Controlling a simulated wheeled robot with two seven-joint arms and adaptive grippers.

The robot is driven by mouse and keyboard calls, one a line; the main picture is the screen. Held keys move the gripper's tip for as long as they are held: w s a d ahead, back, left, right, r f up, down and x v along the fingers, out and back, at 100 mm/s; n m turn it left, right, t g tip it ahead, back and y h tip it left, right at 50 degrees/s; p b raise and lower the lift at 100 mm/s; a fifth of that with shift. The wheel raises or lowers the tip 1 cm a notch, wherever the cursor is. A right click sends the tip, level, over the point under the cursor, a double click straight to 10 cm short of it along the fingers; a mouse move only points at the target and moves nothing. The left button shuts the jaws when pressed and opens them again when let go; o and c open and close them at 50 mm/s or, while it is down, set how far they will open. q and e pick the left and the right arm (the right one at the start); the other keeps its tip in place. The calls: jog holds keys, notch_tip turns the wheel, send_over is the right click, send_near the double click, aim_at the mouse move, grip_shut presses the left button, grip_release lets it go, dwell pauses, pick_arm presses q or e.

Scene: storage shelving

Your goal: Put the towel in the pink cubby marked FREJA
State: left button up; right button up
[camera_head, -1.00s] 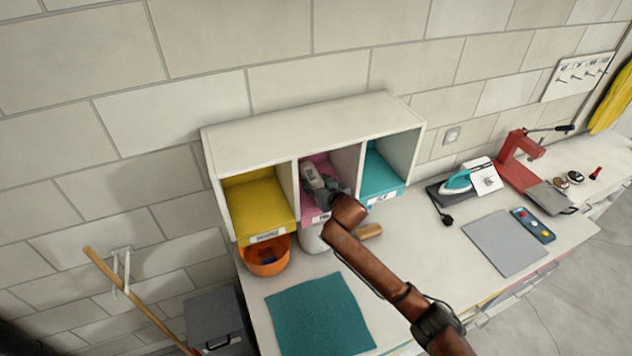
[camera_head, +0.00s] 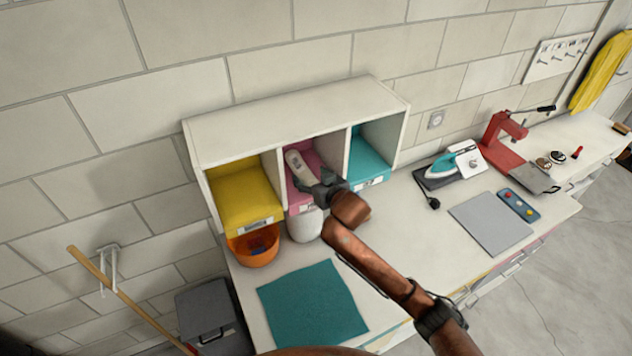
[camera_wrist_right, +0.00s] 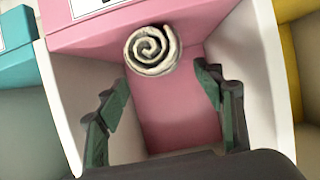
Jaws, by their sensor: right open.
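The towel (camera_head: 299,166) is a rolled cream bundle lying in the pink cubby (camera_head: 310,209), the middle one of three. In the right wrist view its spiral end (camera_wrist_right: 152,48) faces me, resting on the pink surface (camera_wrist_right: 180,118). My right gripper (camera_head: 322,181) is at the mouth of the pink cubby. In the wrist view its two fingers (camera_wrist_right: 158,105) are spread apart, with the towel beyond them and not between them. The writing on the pink cubby's label is too small to read. My left gripper is not seen.
A yellow cubby (camera_head: 245,198) is on the left and a teal cubby (camera_head: 368,165) on the right. Below are an orange bucket (camera_head: 254,250) and a white container (camera_head: 304,226). A teal mat (camera_head: 312,305) and an iron (camera_head: 455,165) lie on the counter.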

jog(key=v, duration=0.4)
jog(key=shift+s+d+r, duration=0.1)
jog(key=shift+s, duration=0.15)
